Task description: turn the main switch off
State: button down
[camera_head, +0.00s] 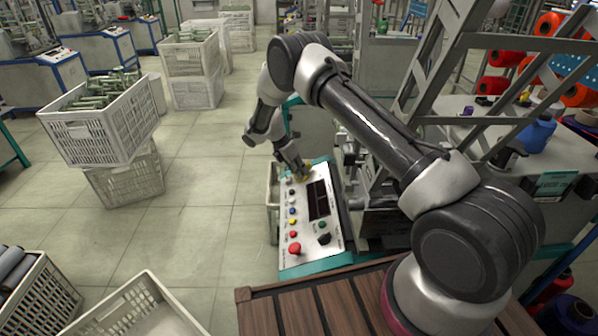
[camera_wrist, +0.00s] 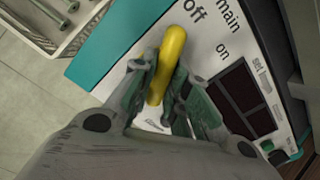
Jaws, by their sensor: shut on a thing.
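The main switch is a yellow handle (camera_wrist: 174,55) on the white control panel (camera_wrist: 215,52), seen in the wrist view. My gripper (camera_wrist: 162,98) is shut on the handle, with a finger on each side of it. The handle's tip points toward the printed word "off"; the word "on" stands to its right. In the head view the panel (camera_head: 332,243) carries the yellow switch at its far end, partly covered by my gripper (camera_head: 301,176).
The panel also holds a red button (camera_head: 294,248), a dark knob (camera_head: 324,239) and a dark display (camera_head: 318,199). White crates (camera_head: 97,140) stand on the floor to the left. A metal frame and machine stand to the right of the panel.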

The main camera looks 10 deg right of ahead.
jog(key=c, duration=1.4)
grip_release()
jog(key=v, duration=1.2)
jog(key=shift+s+a, duration=0.1)
